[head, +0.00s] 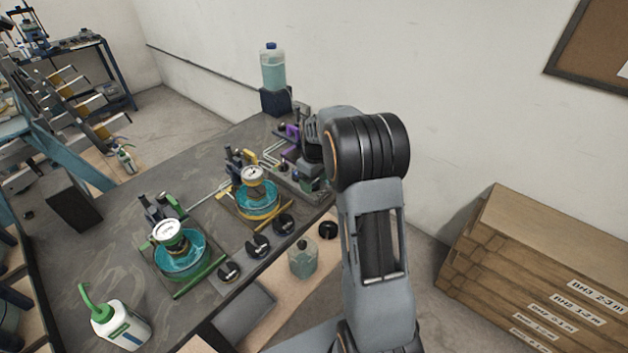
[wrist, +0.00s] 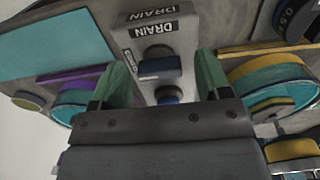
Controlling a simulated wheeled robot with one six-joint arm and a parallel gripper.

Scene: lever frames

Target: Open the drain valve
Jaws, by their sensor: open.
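In the wrist view a grey block carries a DRAIN label (wrist: 155,32), with the drain valve's dark blue lever (wrist: 160,68) below it. My gripper (wrist: 163,75) is open, with one green finger on each side of the lever. Gaps show between the fingers and the lever; I cannot tell how deep the lever sits between them. A second round blue part (wrist: 168,96) shows lower down, partly hidden by the gripper body. In the head view my arm hides the valve and most of my gripper.
In the wrist view a purple-trimmed teal basin (wrist: 85,92) is left and a yellow-trimmed one (wrist: 275,75) right. On the bench (head: 110,235) stand a green-framed basin (head: 182,262), several dark knobs, a bottle (head: 122,325) and a tank (head: 273,70). A wooden crate (head: 540,250) stands right.

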